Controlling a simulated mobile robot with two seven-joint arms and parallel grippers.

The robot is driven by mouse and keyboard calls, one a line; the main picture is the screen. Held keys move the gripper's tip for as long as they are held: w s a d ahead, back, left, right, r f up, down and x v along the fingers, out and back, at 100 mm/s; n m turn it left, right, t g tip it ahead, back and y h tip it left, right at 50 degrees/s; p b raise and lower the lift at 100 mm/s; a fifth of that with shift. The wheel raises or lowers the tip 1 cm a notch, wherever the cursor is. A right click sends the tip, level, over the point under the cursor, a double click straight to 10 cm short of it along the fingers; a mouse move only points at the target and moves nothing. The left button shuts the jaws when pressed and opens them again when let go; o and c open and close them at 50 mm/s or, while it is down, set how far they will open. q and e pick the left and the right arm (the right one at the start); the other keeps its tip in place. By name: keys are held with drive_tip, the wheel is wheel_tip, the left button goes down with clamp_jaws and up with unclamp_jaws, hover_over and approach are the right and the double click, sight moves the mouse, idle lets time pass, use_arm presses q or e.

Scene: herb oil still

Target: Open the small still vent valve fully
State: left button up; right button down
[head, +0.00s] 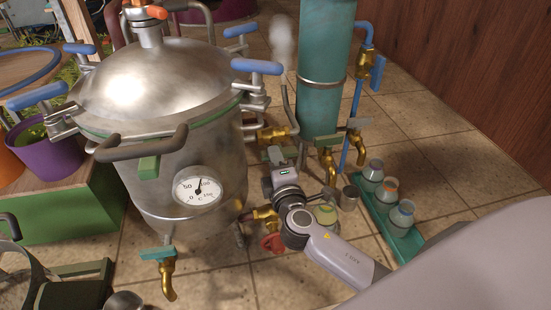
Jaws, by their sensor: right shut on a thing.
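The steel still (160,130) stands at the left with a dial gauge (198,191) on its front. On its right side a small brass valve (270,135) joins a thin bent pipe (287,100) that points up. A pale wisp of vapour (283,40) hangs above the pipe. My right gripper (278,158) reaches up to this valve from below. It is shut at the valve's green handle (268,155); its fingertips and most of the handle are hard to make out. My left gripper is not in view.
A teal column (322,60) with brass taps stands just right of the valve. A red-handled valve (271,243) sits below my wrist. A green tray (400,240) with several small bottles is at the right. A tap (167,280) juts from the still's front.

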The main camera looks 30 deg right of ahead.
drive_tip(key=c, duration=1.1)
unclamp_jaws()
drive_tip(key=shift+b+v, duration=0.55)
drive_tip(key=shift+v, duration=3.1)
drive_tip(key=shift+w, duration=0.1)
